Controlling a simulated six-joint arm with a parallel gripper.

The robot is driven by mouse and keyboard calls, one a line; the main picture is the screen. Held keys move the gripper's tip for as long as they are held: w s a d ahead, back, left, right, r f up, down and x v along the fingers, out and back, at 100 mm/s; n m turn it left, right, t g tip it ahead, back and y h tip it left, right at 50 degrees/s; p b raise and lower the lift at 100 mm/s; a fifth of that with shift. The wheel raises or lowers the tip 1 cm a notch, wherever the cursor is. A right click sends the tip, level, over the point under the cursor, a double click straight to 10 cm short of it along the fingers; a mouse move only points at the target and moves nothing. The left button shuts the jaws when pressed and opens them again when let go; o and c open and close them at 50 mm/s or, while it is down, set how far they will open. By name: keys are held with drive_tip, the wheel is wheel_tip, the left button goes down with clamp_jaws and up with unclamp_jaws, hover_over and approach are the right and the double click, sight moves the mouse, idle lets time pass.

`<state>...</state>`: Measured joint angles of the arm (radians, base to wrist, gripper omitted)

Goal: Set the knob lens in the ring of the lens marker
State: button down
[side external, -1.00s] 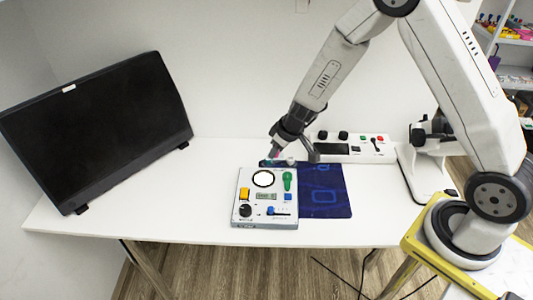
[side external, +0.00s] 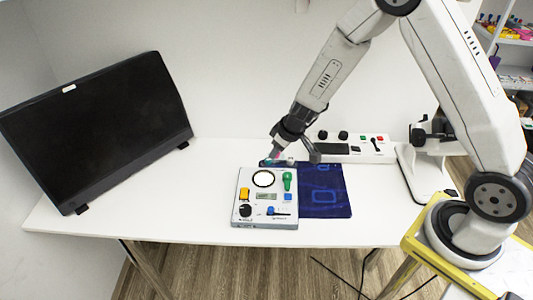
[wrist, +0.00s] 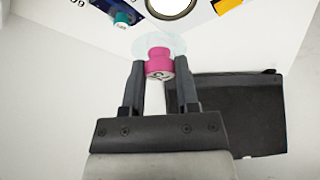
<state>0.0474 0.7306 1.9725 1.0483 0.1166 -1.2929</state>
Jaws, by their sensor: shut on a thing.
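The knob lens is a clear round disc with a pink knob (wrist: 158,62). My gripper (wrist: 157,78) is shut on the pink knob, and the disc sits beyond the fingertips. In the side view my gripper (side external: 272,157) is low, just behind the white panel box, with the lens small and partly hidden. The lens marker (side external: 263,179) is a black ring with a white middle on the panel box top. It also shows cut off at the top of the wrist view (wrist: 171,5). The lens is apart from the ring in the picture; its height is unclear.
The panel box (side external: 245,200) carries a yellow block, a green handle and a black knob. A dark blue mat (side external: 325,195) lies to its right. A teal piece (wrist: 122,20) is near the ring. A control panel (side external: 345,148) and black monitor (side external: 100,130) stand on the white table.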

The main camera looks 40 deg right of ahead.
sight(260, 179)
idle(0.3)
drive_tip(key=shift+w+a+f+n+y, duration=0.25)
drive_tip(key=shift+w+a+f+n, duration=0.15)
drive_tip(key=shift+f+n, duration=0.3)
drive_tip(key=shift+w+a+f+n+y, duration=0.35)
drive_tip(key=shift+w+f+n, duration=0.2)
drive_tip(key=shift+f+n, duration=0.15)
drive_tip(key=shift+w+a+f+n+y, duration=0.2)
drive_tip(key=shift+w+a+f+n, duration=0.2)
drive_tip(key=shift+f+n, duration=0.3)
drive_tip(key=shift+f+g, duration=0.1)
drive_tip(key=shift+g, duration=0.2)
drive_tip(key=shift+f, duration=2.05)
drive_tip(key=shift+f, duration=0.65)
unclamp_jaws()
drive_tip(key=shift+r, duration=0.1)
wheel_tip(260, 179, up, 7)
idle(0.9)
